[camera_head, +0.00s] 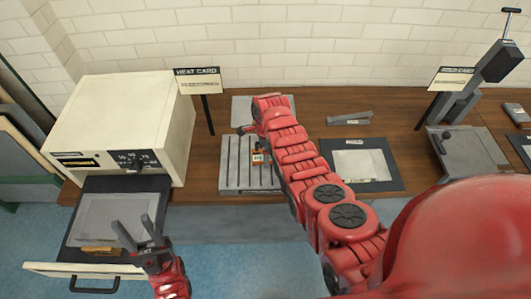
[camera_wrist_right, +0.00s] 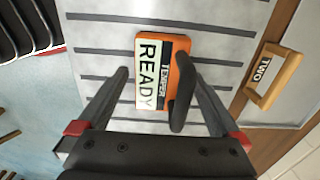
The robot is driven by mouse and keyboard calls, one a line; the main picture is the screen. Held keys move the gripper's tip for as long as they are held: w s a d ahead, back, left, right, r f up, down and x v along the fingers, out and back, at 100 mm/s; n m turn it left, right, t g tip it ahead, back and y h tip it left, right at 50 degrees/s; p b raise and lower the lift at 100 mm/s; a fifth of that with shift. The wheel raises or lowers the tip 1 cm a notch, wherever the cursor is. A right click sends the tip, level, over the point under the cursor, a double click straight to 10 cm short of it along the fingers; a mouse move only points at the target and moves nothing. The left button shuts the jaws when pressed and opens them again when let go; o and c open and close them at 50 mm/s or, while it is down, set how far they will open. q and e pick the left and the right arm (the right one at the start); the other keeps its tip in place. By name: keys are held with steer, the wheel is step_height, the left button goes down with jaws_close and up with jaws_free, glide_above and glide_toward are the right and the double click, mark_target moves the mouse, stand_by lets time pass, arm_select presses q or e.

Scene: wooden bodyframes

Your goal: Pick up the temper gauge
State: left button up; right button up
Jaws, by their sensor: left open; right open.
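The temper gauge (camera_wrist_right: 158,72) is an orange block with a pale face reading "TEMPER" and "READY". A dark curved part runs along its right side in the right wrist view. It lies on the grey slotted plate (camera_wrist_right: 100,32) and shows small in the head view (camera_head: 258,158), partly hidden by my right arm. My right gripper (camera_wrist_right: 157,76) is open, with its fingers on either side of the gauge in the wrist view. Whether they touch it is unclear. My left gripper (camera_head: 138,230) is open and empty over the pulled-out drawer at lower left.
A white oven (camera_head: 110,120) stands at left, its drawer (camera_head: 60,268) out with a grey sheet (camera_head: 110,218). A wooden handle marked "TWO" (camera_wrist_right: 270,75) lies beside the slotted plate. A dark mat (camera_head: 385,180), a sign (camera_head: 198,80) and a lever press (camera_head: 470,90) share the bench.

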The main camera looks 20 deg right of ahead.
steer(key=shift+f, duration=0.25)
steer(key=c, duration=1.6)
